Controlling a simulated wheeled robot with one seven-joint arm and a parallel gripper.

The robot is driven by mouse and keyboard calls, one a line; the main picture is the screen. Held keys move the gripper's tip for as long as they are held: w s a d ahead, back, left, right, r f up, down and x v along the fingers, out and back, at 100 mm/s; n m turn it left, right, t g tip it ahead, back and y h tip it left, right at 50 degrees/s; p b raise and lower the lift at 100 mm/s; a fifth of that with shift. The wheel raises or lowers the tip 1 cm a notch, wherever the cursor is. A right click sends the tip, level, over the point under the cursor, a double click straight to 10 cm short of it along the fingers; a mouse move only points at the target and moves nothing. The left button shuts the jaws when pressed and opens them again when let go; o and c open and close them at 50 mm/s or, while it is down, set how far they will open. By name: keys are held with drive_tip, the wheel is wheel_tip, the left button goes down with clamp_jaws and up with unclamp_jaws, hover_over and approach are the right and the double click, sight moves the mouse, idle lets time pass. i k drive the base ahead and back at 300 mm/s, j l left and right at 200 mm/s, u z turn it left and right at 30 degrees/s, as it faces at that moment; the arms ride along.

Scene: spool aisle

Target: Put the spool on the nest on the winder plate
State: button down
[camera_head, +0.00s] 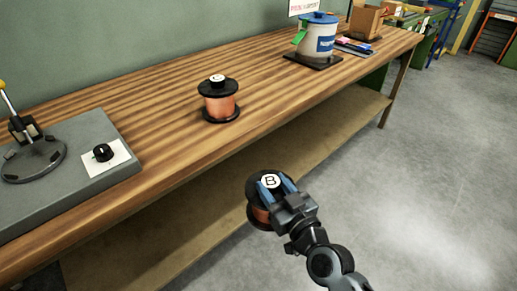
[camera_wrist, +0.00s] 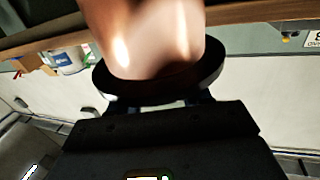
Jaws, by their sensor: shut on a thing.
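A copper-wound spool with black flanges (camera_head: 259,215) and a white label "B" on top is held by my gripper (camera_head: 276,186). The gripper is shut on it, with its blue fingers at the top flange. The spool looks upright, in front of the bench's front edge, clear of the bench top. In the wrist view the copper winding (camera_wrist: 150,35) and a dark flange fill the upper middle. The grey winder plate (camera_head: 85,190) lies on the bench at the left. A dark round nest (camera_head: 35,165) sits on it, well left of my gripper.
A second copper spool (camera_head: 221,107) stands mid-bench. A black knob on a white card (camera_head: 103,153) and a yellow-tipped lever (camera_head: 8,98) are at the plate. A white bucket with blue lid (camera_head: 318,38) and a cardboard box (camera_head: 366,20) stand farther back. Floor at right is clear.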

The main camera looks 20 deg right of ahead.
sight(33, 157)
drive_tip(key=k+u, duration=0.15)
drive_tip(key=u, duration=0.7)
